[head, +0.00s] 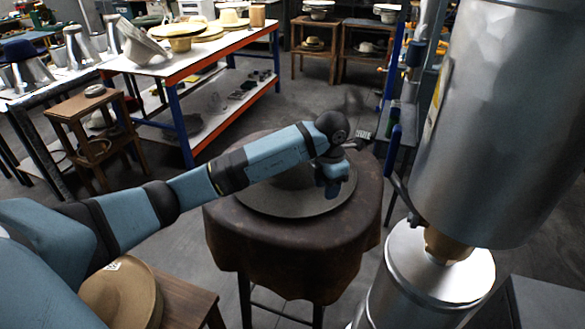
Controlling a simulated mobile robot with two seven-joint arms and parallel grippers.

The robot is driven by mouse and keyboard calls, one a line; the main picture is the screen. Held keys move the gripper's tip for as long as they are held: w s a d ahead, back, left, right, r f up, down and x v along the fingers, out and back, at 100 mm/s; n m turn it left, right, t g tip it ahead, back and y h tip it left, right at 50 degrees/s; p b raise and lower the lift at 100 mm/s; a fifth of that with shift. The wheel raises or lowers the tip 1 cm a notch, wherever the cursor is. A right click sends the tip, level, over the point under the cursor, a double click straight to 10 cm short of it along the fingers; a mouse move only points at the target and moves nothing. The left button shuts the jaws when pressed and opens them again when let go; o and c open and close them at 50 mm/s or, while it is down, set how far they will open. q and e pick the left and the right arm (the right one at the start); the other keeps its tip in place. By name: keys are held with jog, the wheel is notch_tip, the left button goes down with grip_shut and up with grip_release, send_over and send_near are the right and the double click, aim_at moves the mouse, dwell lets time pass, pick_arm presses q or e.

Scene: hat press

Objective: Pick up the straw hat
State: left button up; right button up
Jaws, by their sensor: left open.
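A tan, wide-brimmed hat (135,290) that looks like straw lies on a wooden stool at the lower left, its left side hidden behind my left arm. A small white tag shows on it. My left arm reaches across to the round, cloth-covered table in the middle. My left gripper (331,182) hangs there, open, over a grey wide-brimmed hat (270,200). The arm and gripper hide part of this hat's crown, and I cannot tell whether the gripper touches it. Other pale hats (180,32) lie on the back table. My right gripper is not in view.
The round table (290,248) has a brown cloth draped over it. A large metal press cylinder (495,120) stands close on its right. A red-edged white table (165,68) and a wooden stool (92,120) stand at the back left. Grey floor (330,95) is open behind.

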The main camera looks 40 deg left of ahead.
aim_at(325, 209)
pick_arm(q)
jog(key=f, duration=0.3)
jog(key=s+f+p, duration=0.1)
jog(key=f, duration=0.1)
jog(key=shift+d+f, duration=0.25)
jog(key=shift+f, duration=0.65)
grip_shut()
